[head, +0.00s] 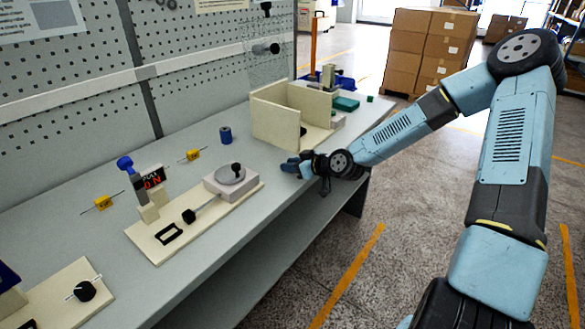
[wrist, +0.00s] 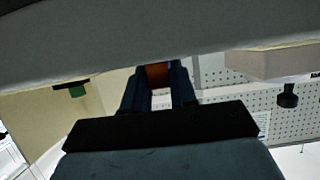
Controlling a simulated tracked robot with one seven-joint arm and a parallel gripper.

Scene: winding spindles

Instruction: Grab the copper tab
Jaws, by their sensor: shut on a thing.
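The copper tab (wrist: 157,76) shows in the wrist view as a small orange-brown patch between the two dark fingers of my gripper (wrist: 158,92). The fingers are shut on it. In the head view my gripper (head: 291,165) is low over the front part of the bench, just in front of the cream panel box, and the tab cannot be made out there.
The cream panel box (head: 276,118) stands behind my gripper on the grey bench (head: 215,155). A blue spool (head: 226,135) stands near the pegboard. Bare bench lies between them.

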